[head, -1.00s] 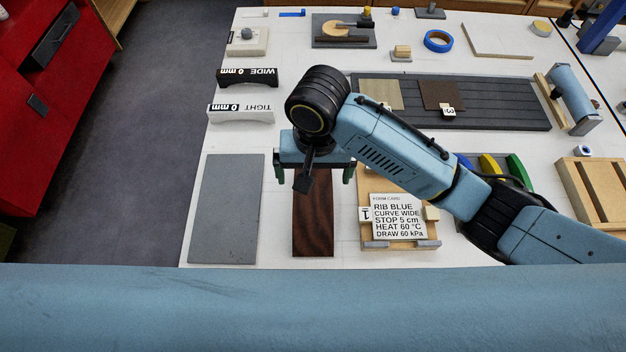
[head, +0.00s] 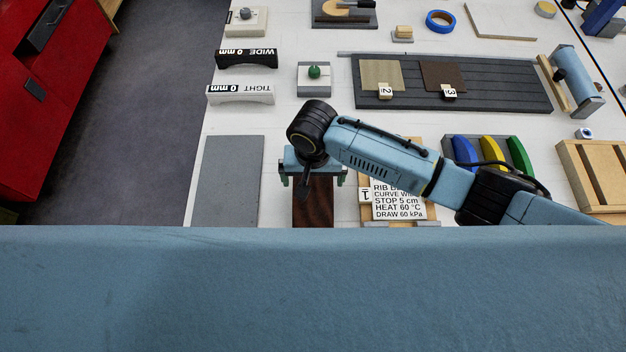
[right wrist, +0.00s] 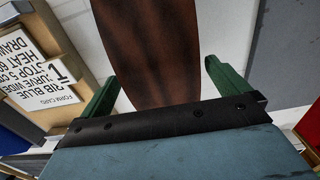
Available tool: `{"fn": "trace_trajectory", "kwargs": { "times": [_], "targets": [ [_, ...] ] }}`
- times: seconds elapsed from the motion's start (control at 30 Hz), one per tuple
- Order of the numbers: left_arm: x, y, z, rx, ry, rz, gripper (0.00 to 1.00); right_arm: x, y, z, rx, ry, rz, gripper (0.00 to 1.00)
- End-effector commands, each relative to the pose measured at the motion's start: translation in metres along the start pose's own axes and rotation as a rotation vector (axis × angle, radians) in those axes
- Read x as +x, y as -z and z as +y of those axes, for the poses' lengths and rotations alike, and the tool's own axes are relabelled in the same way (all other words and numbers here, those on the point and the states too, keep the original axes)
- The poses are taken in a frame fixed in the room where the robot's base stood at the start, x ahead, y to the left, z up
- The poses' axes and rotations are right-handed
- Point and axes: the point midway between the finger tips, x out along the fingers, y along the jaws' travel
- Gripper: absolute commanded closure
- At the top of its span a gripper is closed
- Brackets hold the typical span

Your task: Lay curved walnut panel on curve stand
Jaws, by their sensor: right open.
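The walnut panel (head: 313,205) is a dark brown strip in the head view, beside a flat grey slab; my own body hides its near end. In the right wrist view the panel (right wrist: 152,45) runs between my two green fingers with curved side edges. My right gripper (head: 312,181) is open above the panel's far part, one finger to each side; in the wrist view (right wrist: 162,88) gaps show between fingers and panel. Two arched blocks, marked WIDE (head: 246,59) and TIGHT (head: 240,94), stand at the back left; I cannot tell if either is the curve stand. My left gripper is not in view.
The grey slab (head: 227,180) lies left of the panel. A form card (head: 398,200) on a wooden board is close on the right. Blue, yellow and green curved ribs (head: 492,153) stand in a rack farther right. A grey block with a green knob (head: 315,77) stands behind my wrist.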

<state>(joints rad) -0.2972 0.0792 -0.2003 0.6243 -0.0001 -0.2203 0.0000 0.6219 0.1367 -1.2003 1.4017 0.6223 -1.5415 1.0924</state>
Motion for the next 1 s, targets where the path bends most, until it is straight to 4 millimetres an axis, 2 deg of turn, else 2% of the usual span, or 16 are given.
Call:
{"fn": "trace_trajectory", "kwargs": {
  "times": [0.1, 0.33, 0.67, 0.87, 1.0],
  "targets": [
    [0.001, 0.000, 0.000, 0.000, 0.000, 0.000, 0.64, 0.010, -0.001, 0.000, -0.001, -0.001, 0.000, 0.00],
    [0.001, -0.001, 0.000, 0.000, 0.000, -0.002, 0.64, 0.011, -0.001, 0.000, 0.000, 0.000, 0.000, 0.00],
    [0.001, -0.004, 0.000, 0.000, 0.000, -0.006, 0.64, 0.010, 0.000, 0.000, 0.000, 0.000, 0.000, 0.43],
    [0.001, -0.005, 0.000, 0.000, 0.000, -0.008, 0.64, 0.010, 0.000, 0.000, 0.000, 0.001, 0.001, 0.43],
    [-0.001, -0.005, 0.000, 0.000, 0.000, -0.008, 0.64, -0.001, 0.000, -0.001, 0.000, 0.003, 0.002, 0.43]
  ]
}}
